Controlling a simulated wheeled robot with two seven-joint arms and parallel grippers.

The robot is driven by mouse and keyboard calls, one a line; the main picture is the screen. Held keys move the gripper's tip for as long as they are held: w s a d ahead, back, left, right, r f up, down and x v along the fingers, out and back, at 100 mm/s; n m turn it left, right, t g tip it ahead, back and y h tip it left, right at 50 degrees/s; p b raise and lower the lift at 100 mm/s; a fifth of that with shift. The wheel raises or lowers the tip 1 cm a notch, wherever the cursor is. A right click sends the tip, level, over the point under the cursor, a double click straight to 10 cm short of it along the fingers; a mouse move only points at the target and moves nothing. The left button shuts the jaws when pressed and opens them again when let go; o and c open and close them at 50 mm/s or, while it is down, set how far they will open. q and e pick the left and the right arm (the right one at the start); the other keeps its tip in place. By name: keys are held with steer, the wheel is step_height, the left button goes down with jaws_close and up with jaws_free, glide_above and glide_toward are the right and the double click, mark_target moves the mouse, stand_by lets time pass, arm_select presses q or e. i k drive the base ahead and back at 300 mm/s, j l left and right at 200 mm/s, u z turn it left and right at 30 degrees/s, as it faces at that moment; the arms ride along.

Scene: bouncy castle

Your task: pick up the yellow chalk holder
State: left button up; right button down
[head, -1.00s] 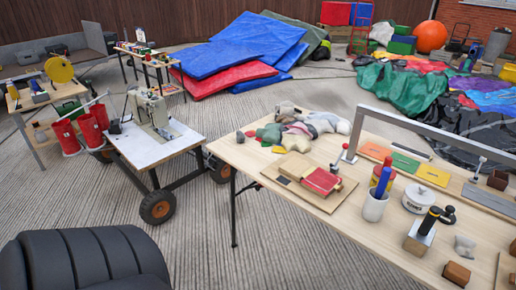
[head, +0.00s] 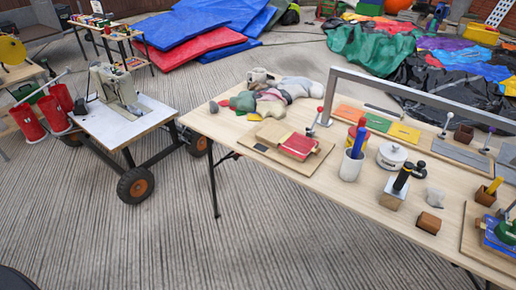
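A small yellow upright stick (head: 494,185) stands in a brown block (head: 486,196) near the right edge of the wooden table (head: 330,198). It looks like the yellow chalk holder, but it is too small to be sure. A flat yellow card (head: 404,132) also lies on the table, beside a green card and an orange card. Neither of my grippers shows in the head view.
A white cup with a blue stick (head: 351,166), a white round tin (head: 391,156) and a black-handled tool on a block (head: 401,185) stand mid-table. A grey metal frame (head: 420,95) spans the back. A sewing-machine cart (head: 125,120) stands left. Floor in front is clear.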

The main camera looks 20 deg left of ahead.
mark_target(498, 181)
steer(key=z, duration=1.2)
